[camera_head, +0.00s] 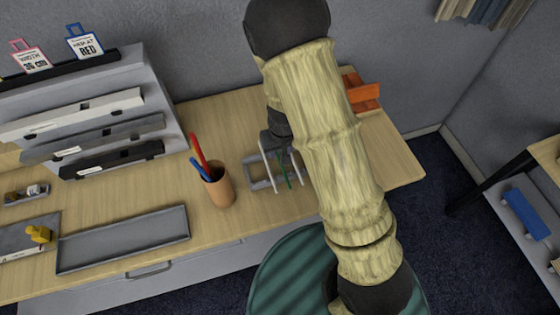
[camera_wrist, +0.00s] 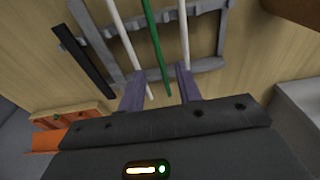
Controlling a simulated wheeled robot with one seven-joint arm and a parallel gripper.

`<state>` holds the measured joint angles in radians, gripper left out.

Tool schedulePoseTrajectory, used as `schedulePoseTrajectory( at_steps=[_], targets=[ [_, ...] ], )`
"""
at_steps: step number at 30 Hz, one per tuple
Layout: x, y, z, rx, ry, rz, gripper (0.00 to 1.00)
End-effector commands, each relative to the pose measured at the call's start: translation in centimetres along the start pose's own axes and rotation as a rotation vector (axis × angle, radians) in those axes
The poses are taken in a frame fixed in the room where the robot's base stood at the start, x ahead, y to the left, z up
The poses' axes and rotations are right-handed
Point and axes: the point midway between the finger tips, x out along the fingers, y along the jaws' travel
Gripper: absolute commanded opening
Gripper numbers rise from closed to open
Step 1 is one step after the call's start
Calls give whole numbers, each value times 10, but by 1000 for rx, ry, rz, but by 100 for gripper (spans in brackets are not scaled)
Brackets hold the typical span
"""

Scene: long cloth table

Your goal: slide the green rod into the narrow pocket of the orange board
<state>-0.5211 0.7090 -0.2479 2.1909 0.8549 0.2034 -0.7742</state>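The green rod (camera_wrist: 153,45) rests across a grey rack (camera_wrist: 205,8), between two white rods. In the head view the green rod (camera_head: 285,172) is a thin line, partly hidden near my gripper. In the wrist view my gripper (camera_wrist: 160,88) has its two fingers apart. The end of the green rod shows in the gap between them, with no finger seen touching it. The orange board (camera_head: 362,94) stands at the back right of the table, partly behind my arm. In the wrist view it is at the lower left (camera_wrist: 45,140). Its narrow pocket cannot be made out.
A tan cup (camera_head: 219,187) with a red and a blue pen stands left of the rack. A grey tray (camera_head: 122,239) lies farther left. A stepped grey stand (camera_head: 150,95) is at the back left. Bare tabletop shows right of my arm.

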Motion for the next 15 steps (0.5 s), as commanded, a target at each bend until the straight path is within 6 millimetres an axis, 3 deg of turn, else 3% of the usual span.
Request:
schedulePoseTrajectory(
  at_steps=[10, 15],
  targets=[
    [43, 1, 1, 3, -3, -1, 34],
    [52, 1, 1, 0, -1, -1, 34]
  ],
)
